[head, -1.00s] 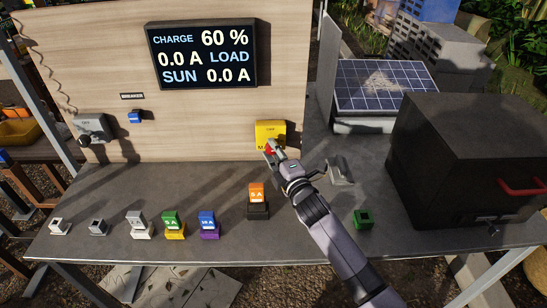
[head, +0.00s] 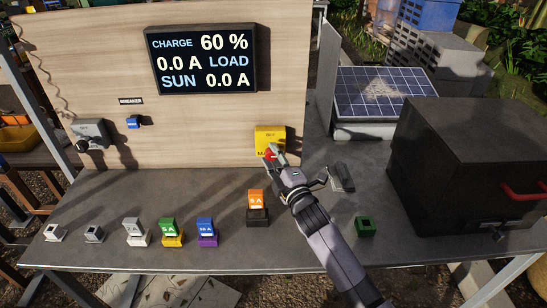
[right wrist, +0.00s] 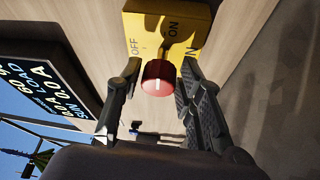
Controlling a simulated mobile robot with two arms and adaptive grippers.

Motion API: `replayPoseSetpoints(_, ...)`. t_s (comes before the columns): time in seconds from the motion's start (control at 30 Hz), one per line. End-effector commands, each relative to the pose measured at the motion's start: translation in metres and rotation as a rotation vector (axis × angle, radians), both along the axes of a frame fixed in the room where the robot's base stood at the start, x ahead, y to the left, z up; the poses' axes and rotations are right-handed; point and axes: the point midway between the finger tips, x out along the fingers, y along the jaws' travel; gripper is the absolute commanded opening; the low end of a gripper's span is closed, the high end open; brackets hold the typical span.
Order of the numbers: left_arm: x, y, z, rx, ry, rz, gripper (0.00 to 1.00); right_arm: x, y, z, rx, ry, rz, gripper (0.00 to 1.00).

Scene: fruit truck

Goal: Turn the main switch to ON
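The main switch is a yellow box (head: 270,137) low on the right side of the wooden panel. Its red round knob (head: 268,155) shows at the fingertips of my right gripper (head: 274,156). In the right wrist view the yellow box (right wrist: 150,28) carries OFF on the left and ON on the right. The red knob (right wrist: 157,78) has a white mark and sits between the two fingers of the right gripper (right wrist: 159,76). Small gaps show on both sides of the knob, so the gripper looks open around it. My left gripper is not in view.
A display (head: 201,58) reads charge 60 %, load 0.0 A, sun 0.0 A. A blue breaker (head: 133,122) is on the panel's left. Several coloured fuse blocks, including an orange one (head: 256,200), stand on the table. A dark box (head: 462,150) and solar panel (head: 386,95) are at right.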

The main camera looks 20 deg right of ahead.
Motion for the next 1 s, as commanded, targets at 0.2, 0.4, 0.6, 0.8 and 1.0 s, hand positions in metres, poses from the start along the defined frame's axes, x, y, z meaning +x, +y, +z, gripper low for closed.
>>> replayPoseSetpoints(0.2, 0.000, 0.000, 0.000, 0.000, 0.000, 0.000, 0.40, 0.000, 0.001, 0.000, -0.001, 0.000, 0.001, 0.48)
replayPoseSetpoints(0.4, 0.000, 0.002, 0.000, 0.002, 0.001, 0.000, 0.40, 0.000, 0.001, 0.000, -0.001, 0.000, 0.002, 0.48)
replayPoseSetpoints(0.6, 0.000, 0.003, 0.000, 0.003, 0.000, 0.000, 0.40, -0.013, -0.001, -0.003, -0.001, 0.002, 0.001, 0.48)
replayPoseSetpoints(0.8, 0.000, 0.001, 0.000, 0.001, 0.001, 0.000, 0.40, -0.052, -0.004, -0.007, -0.001, 0.004, 0.003, 0.48)
replayPoseSetpoints(1.0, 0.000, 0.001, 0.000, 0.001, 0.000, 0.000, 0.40, -0.091, -0.009, -0.009, -0.002, 0.002, 0.001, 0.48)
